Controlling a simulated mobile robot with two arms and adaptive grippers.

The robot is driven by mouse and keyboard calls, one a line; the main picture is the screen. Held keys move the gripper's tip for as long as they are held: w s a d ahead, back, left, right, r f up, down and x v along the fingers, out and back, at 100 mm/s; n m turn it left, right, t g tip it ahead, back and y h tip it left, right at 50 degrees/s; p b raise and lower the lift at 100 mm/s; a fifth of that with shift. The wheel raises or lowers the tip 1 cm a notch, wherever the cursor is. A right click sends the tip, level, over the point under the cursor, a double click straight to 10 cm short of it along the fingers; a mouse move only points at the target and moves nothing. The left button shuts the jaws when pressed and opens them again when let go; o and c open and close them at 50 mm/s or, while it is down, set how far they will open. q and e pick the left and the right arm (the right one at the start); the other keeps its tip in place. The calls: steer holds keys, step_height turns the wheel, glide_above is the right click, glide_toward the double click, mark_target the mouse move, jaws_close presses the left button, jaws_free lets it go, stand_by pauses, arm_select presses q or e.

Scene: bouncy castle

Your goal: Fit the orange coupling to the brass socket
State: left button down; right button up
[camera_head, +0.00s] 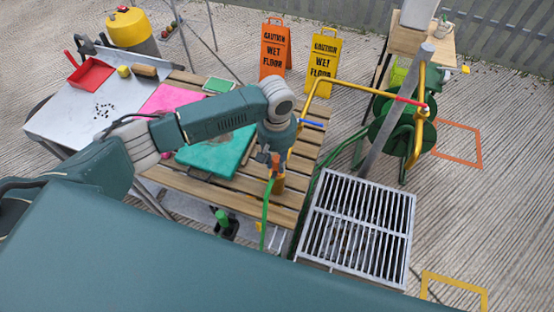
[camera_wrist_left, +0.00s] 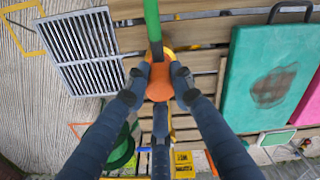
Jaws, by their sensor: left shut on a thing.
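A yellow pipe (camera_head: 350,88) with a red lever (camera_head: 410,101) and a blue lever (camera_head: 312,124) bends down behind my wrist. I cannot make out the brass socket; my arm covers the pipe's lower end. My right gripper is out of view.
The wooden bench (camera_head: 225,199) carries a teal board (camera_head: 218,152) and a pink one (camera_head: 172,98). A metal grate (camera_head: 355,228) lies to the right, beside a slanted grey post (camera_head: 395,112) and a green reel (camera_head: 388,132). Orange (camera_head: 274,50) and yellow (camera_head: 322,58) signs stand behind.

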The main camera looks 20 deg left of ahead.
arm_select(q)
steer(key=shift+f, duration=0.5)
stand_by(0.3)
steer(key=c, duration=1.4)
jaws_free()
steer(key=shift+r, duration=0.1)
step_height(320, 180, up, 12)
steer(key=shift+f, duration=0.1)
